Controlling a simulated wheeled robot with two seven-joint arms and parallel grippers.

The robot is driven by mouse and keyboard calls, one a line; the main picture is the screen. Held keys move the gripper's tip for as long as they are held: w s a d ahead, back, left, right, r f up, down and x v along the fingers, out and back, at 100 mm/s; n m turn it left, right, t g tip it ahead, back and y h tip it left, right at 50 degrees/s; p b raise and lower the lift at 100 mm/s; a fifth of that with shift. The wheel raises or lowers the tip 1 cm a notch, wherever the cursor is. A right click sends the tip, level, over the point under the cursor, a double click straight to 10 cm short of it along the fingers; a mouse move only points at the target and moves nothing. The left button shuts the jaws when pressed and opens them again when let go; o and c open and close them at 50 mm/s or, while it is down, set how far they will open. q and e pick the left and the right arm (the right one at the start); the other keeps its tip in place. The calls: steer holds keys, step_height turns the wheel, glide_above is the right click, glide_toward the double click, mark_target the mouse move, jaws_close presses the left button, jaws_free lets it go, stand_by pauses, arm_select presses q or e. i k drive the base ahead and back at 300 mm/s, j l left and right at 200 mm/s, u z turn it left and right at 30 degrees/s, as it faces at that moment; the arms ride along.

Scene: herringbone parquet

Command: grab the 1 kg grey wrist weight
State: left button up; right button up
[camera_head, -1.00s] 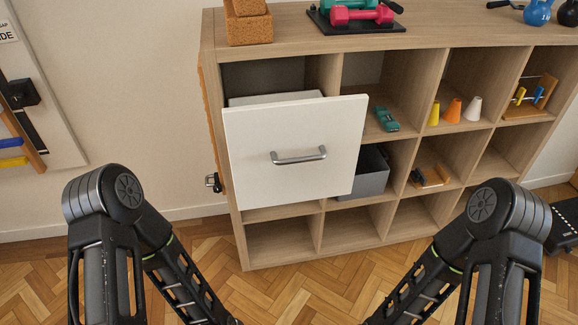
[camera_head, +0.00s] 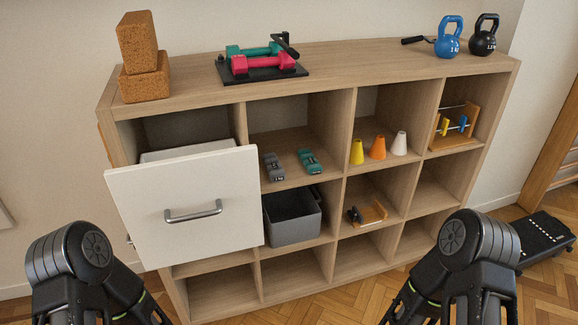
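The grey wrist weight (camera_head: 273,167) lies in the upper-row cubby right of the open drawer, close to the drawer front's upper right edge. A teal wrist weight (camera_head: 309,161) lies to its right in the same cubby. Both of my arms show at the bottom left and bottom right, well short of the shelf. Their grippers are out of the picture.
A white drawer (camera_head: 185,205) stands pulled out at the left, its front jutting before the shelf (camera_head: 375,70). A grey bin (camera_head: 292,218) sits below the weights. Cones (camera_head: 378,148) stand in the cubby to the right. Dumbbells (camera_head: 264,62) and kettlebells (camera_head: 447,40) stand on top.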

mark_target(273, 167)
steer(key=i+l, duration=0.15)
steer(key=l, duration=0.25)
steer(key=i+l, duration=0.2)
steer(key=l, duration=0.2)
steer(key=i+l+z, duration=0.1)
steer(key=l, duration=0.3)
steer(key=i+l, duration=0.25)
steer(key=l, duration=0.15)
steer(key=i+l, duration=0.2)
steer(key=l, duration=0.2)
